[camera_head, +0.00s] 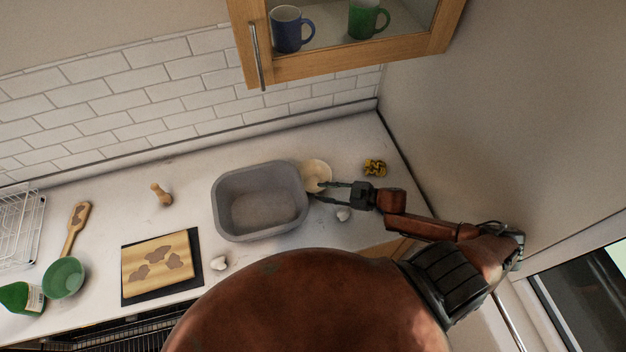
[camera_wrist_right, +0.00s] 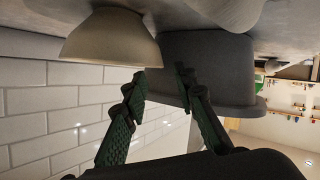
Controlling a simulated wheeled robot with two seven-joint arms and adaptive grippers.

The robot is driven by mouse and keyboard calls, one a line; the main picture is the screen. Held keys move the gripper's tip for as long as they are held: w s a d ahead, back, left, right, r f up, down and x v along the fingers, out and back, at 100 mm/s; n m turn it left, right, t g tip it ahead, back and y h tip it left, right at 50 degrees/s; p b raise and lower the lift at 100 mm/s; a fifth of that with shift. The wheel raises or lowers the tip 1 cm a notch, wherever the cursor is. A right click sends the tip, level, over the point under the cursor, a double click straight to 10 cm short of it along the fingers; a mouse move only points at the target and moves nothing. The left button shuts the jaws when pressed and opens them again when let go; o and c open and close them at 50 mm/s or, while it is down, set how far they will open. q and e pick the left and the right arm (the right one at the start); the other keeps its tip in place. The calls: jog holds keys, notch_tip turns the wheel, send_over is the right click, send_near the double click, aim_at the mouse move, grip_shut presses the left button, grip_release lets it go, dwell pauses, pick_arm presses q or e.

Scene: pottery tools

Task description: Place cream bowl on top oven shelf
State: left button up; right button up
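The cream bowl (camera_head: 317,172) stands upright on the white counter, just right of the grey basin. In the right wrist view the picture is upside down, and the bowl (camera_wrist_right: 112,42) is at the upper left. My right gripper (camera_head: 321,191) reaches in from the right at the bowl's near side. In the wrist view its two fingers (camera_wrist_right: 160,80) are apart with nothing clamped between them; the bowl's rim edge lies close to the tips. I cannot tell whether they touch. Dark wire racks (camera_head: 125,335), perhaps oven shelves, show at the bottom left, partly hidden by my body. My left gripper is out of view.
The grey basin (camera_head: 226,220) is close left of the bowl. A yellow-black item (camera_head: 375,168) and a small white object (camera_head: 343,214) lie nearby. A wooden board (camera_head: 157,264), green bowl (camera_head: 64,278) and wooden pestle-like item (camera_head: 161,195) are left. A cupboard (camera_head: 350,62) hangs above.

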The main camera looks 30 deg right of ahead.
aim_at(314, 192)
jog(key=b+x, duration=0.2)
jog(key=x, duration=0.2)
jog(key=shift+w+a+f+b, duration=0.15)
jog(key=shift+f+b, duration=0.05)
jog(key=shift+b, duration=0.15)
jog(key=shift+w+a+f, duration=0.1)
jog(key=shift+w+a, duration=0.05)
jog(key=shift+w, duration=0.05)
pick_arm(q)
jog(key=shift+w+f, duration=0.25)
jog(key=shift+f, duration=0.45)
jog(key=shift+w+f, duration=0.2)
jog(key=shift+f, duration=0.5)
pick_arm(e)
grip_shut()
